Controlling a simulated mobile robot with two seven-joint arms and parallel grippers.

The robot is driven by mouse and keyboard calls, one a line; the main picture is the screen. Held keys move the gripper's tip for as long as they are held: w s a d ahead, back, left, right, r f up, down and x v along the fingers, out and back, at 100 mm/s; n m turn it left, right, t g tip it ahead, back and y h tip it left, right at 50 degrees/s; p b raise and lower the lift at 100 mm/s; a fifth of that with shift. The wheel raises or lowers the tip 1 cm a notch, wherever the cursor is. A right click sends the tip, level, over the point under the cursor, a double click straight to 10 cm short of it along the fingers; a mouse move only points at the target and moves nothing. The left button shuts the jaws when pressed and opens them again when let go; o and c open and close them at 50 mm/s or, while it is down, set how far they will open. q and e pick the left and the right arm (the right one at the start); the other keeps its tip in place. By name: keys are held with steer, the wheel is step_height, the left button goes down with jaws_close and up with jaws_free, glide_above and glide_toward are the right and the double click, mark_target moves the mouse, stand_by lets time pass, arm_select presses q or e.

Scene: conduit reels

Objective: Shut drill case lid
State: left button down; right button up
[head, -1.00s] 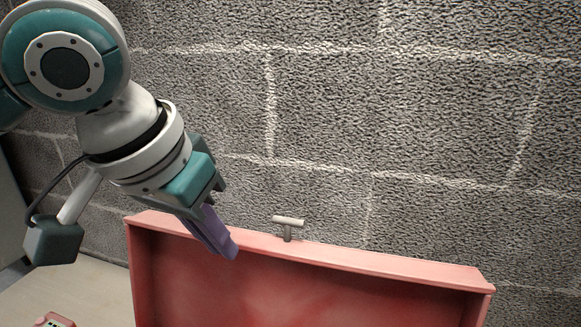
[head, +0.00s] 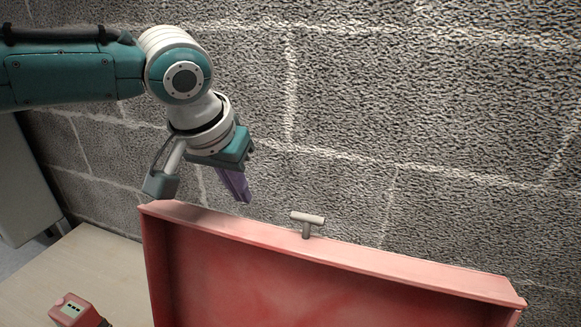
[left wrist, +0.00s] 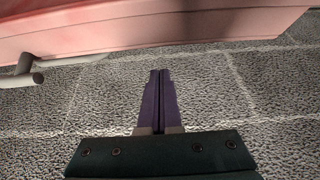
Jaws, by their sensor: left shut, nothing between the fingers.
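The drill case lid (head: 330,258) is a red, shallow open box standing raised, its inner side facing me in the head view. A grey T-shaped handle (head: 307,222) sticks up from its top edge. My left gripper (head: 242,192) is shut and empty, its purple fingers just above and behind the lid's top edge, left of the handle. In the left wrist view the shut fingers (left wrist: 158,100) point toward the wall below the pink lid edge (left wrist: 150,25), with the handle (left wrist: 25,75) at the left. The case's lower part is out of view. My right gripper is not in view.
A grey block wall (head: 430,130) stands close behind the lid. A pale wooden tabletop (head: 95,265) is clear at the left, except for a red device (head: 75,312) at the bottom edge. A grey cabinet-like panel (head: 25,185) stands at far left.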

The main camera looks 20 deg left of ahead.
arm_select(q)
steer(key=s+p, duration=0.3)
steer(key=shift+s+a+r+p, duration=0.1)
steer(key=shift+s+r+p, duration=0.2)
steer(key=shift+s+p, duration=0.05)
